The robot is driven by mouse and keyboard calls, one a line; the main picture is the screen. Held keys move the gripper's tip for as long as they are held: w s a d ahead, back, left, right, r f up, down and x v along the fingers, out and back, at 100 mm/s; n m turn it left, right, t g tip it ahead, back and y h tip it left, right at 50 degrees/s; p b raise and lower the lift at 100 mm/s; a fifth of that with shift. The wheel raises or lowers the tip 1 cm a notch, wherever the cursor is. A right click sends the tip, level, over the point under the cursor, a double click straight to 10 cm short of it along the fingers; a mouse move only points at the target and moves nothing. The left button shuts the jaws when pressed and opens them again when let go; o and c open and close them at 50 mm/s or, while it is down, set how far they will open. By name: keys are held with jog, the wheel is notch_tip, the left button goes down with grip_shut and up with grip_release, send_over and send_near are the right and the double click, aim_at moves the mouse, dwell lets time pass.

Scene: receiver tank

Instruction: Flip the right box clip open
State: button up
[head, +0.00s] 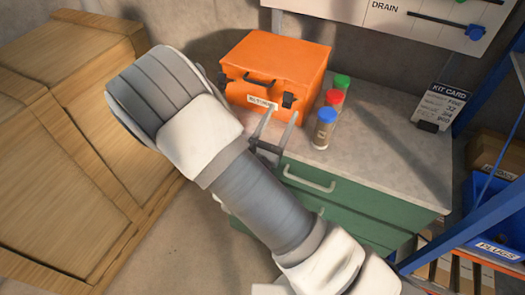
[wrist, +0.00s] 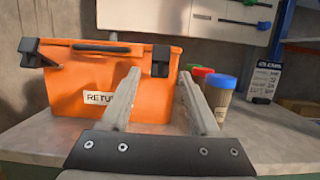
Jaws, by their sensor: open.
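The orange box (head: 262,62) stands on the grey cabinet top, lid down, with a dark handle on its front. The right box clip (head: 288,100) is black and sits at the front right edge; in the wrist view the right clip (wrist: 161,60) hangs flat down over the lid seam. The left box clip (wrist: 36,52) sticks outward from the front, and looks flipped up. My gripper (head: 283,114) is open and empty in front of the right clip. In the wrist view the right clip lies between and beyond the fingertips (wrist: 158,74). No contact with it is visible.
Jars with green, red and blue (head: 326,116) lids stand close right of the box. A kit card (head: 440,105) stands at the right of the top. Green drawers (head: 340,195) are below; a wooden crate (head: 60,140) is at left. The cabinet top right of the jars is clear.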

jog(key=b+v, duration=0.1)
jog(key=v, duration=1.2)
jog(key=shift+f, duration=0.1)
jog(key=d+r+m+g+h, duration=0.3)
jog(key=d+m+g+h, duration=0.1)
jog(key=d+m+g, duration=0.15)
jog(key=d+r+m+g+h, duration=0.3)
jog(key=d+m+g+h, duration=0.15)
jog(key=d+m, duration=0.2)
jog(key=s+d+r+m+g+y, duration=0.1)
jog(key=s+d+m+g+y, duration=0.75)
jog(key=m+g, duration=0.2)
jog(key=a+r+m+t+y, duration=0.3)
jog(key=r+m+t+y, duration=0.3)
jog(key=r+m, duration=0.3)
jog(key=shift+s+r+t+y, duration=0.2)
jog(key=shift+r+t+y, duration=0.15)
jog(key=shift+r+y, duration=0.4)
